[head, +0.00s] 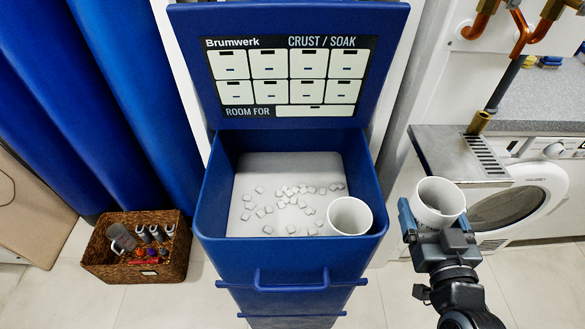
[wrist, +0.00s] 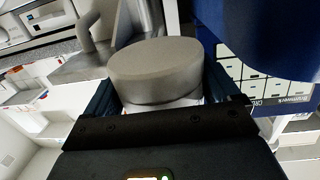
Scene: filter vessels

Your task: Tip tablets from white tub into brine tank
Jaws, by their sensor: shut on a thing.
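The blue brine tank (head: 207,205) stands open at the centre of the head view, its lid raised behind it. Many white tablets (head: 290,200) lie scattered on the pale surface inside. One white tub (head: 350,214) stands inside the tank at its front right corner, mouth up. My gripper (head: 435,222) is shut on another white tub (head: 440,196), outside the tank to its right. Its mouth faces up with a slight tilt, and I see no tablets in it. In the wrist view the held tub (wrist: 157,68) shows as a grey round shape between the fingers.
A metal drain ledge (head: 450,150) and a white washing machine (head: 525,205) are at right, close behind my gripper.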

